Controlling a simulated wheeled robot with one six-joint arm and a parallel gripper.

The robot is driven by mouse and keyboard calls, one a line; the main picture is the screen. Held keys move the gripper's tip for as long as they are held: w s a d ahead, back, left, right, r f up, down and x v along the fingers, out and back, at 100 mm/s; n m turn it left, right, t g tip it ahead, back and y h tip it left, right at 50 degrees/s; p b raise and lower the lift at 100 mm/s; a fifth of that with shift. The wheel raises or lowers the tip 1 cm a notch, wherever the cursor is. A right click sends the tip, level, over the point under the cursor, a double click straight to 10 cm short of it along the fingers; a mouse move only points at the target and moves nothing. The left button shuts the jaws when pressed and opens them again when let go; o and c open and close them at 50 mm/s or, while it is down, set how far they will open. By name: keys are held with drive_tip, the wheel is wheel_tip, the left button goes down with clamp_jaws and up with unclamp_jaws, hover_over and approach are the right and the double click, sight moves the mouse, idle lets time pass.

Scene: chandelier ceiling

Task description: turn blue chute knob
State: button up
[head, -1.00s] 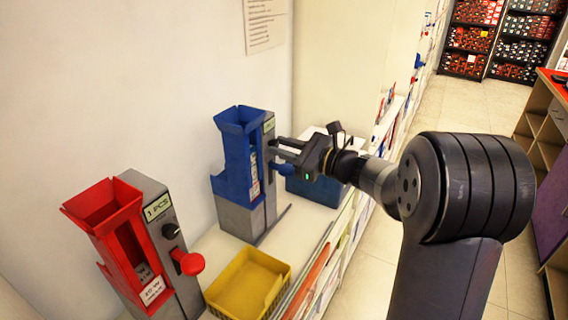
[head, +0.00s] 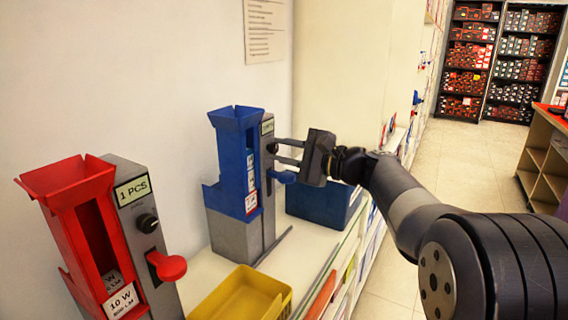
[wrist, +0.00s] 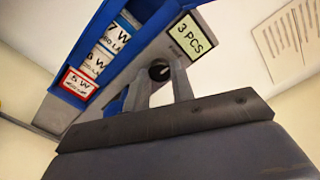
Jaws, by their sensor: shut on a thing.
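The blue chute (head: 232,145) is fixed to a grey dispenser body (head: 268,205) against the wall. Its round black knob (wrist: 159,70) sits on the grey face, beside the "3 PCS" label (wrist: 188,38) in the wrist view. My gripper (head: 276,150) reaches in from the right, with its two fingers one above the other in the head view. In the wrist view my gripper (wrist: 158,72) has its fingertips on either side of the knob, shut on it. The blue lever (head: 284,177) is just below the fingers. Part of the knob is hidden by the fingers.
A red chute dispenser (head: 92,225) with its own black knob and red lever stands front left. A yellow tray (head: 240,298) lies on the counter in front. A blue bin (head: 325,205) stands behind, below my gripper. The aisle (head: 455,175) at right is clear.

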drive_tip(key=shift+n+b, duration=0.4)
drive_tip(key=shift+n, duration=0.1)
drive_tip(key=o, duration=1)
drive_tip(key=v, duration=1.1)
drive_tip(key=shift+w+a, duration=0.1)
drive_tip(key=x, duration=1.1)
